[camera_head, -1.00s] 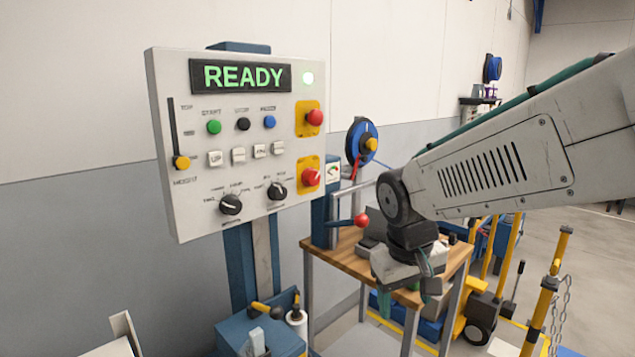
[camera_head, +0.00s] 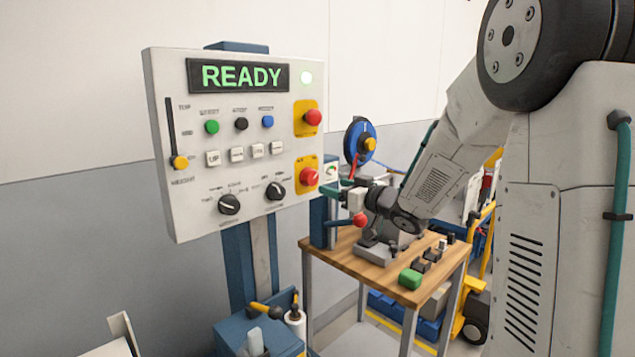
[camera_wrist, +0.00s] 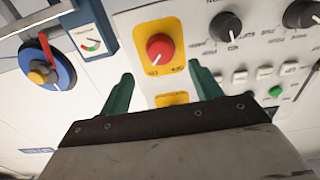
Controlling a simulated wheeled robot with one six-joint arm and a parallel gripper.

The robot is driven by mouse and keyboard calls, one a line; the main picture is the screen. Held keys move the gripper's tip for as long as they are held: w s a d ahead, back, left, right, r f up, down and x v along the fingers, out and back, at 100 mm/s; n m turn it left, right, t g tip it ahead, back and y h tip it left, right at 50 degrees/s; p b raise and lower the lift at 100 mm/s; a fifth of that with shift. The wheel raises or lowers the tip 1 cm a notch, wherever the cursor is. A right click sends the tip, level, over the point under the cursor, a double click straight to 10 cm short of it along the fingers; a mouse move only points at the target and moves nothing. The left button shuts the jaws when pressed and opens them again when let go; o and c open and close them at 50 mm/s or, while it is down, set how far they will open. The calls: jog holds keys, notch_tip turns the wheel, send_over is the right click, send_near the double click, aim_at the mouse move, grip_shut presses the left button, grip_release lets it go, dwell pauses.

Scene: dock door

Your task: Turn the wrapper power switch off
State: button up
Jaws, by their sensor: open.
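The red power switch (camera_head: 309,177) sits on a yellow plate at the lower right of the control panel (camera_head: 160,110). In the wrist view the red knob (camera_wrist: 160,47) shows on its yellow plate with small marks beside it. My gripper (camera_head: 332,188) is just right of the panel, facing the switch. In the wrist view my gripper (camera_wrist: 160,74) is open, its two green fingers spread to either side of the knob's line. The knob stands beyond the fingertips, with nothing held.
A red mushroom button (camera_head: 313,117) on a yellow plate is above the switch; that plate (camera_wrist: 172,98) is partly hidden in the wrist view. A blue reel (camera_head: 357,140) and a gauge (camera_head: 330,172) stand beside the panel. A wooden workbench (camera_head: 345,257) is below.

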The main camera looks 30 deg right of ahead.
aim_at(313, 180)
jog(key=x, duration=0.7)
jog(key=shift+w+a, duration=0.1)
jog(key=shift+w, duration=0.25)
jog(key=c, duration=1)
